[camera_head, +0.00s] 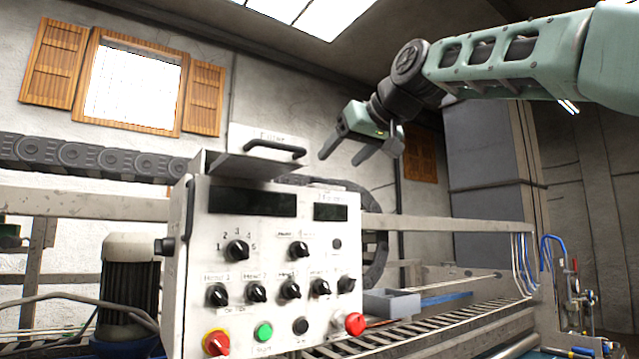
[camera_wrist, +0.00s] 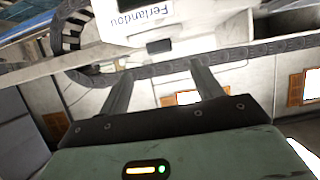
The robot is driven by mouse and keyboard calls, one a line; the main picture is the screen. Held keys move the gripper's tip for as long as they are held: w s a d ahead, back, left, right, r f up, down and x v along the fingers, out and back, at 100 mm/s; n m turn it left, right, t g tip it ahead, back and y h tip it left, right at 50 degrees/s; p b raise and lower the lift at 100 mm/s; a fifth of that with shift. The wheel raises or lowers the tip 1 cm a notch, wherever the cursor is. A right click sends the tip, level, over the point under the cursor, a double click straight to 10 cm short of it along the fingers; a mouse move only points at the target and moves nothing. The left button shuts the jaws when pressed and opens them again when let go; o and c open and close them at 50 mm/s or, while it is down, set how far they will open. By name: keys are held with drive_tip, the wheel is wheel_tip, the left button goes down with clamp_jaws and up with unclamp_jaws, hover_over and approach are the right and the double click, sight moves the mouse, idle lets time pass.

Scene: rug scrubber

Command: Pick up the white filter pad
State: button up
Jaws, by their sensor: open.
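The white control box (camera_head: 270,265) with knobs and buttons stands in front. A dark chain track (camera_head: 90,158) runs behind it on the left. A grey open box (camera_head: 391,303) sits by the slatted conveyor (camera_head: 430,328). The air around my gripper is clear.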

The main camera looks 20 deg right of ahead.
sight(319, 186)
drive_tip(key=p+x, duration=0.3)
drive_tip(key=x, duration=0.4)
drive_tip(key=shift+w, duration=0.25)
drive_tip(key=c, duration=1.1)
